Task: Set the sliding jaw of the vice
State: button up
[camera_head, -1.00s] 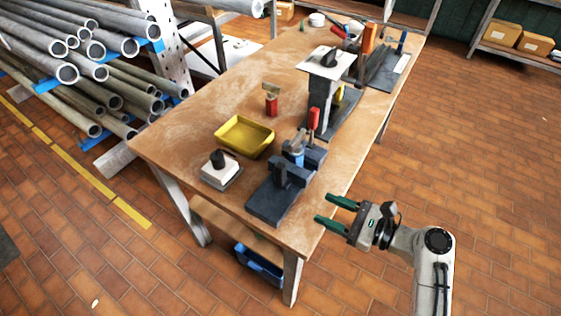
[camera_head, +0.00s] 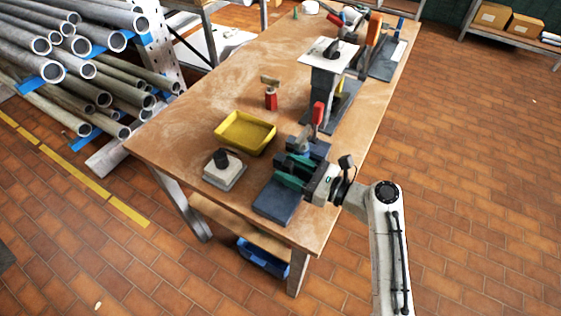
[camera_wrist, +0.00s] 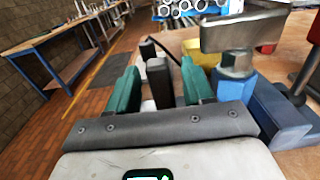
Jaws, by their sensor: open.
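The vice stands on the near end of the bench, with its dark base plate (camera_head: 277,203) nearest me. My gripper (camera_head: 288,172) has its green fingers at the vice's near jaw, largely covering it in the head view. In the wrist view my gripper (camera_wrist: 158,88) is open, one finger on each side of a dark upright post (camera_wrist: 159,80), which appears to belong to the sliding jaw. Contact cannot be told. A blue cylinder with a metal top (camera_wrist: 236,88) and a dark blue block (camera_wrist: 280,115) stand right of the fingers in the wrist view.
A yellow tray (camera_head: 245,148) and a white block with a black knob (camera_head: 224,175) lie left of the vice. A tall stand with a white top plate (camera_head: 330,55) is farther back. The bench's left side has bare room.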

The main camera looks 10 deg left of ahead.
jog(key=shift+x, duration=1.55)
grip_shut()
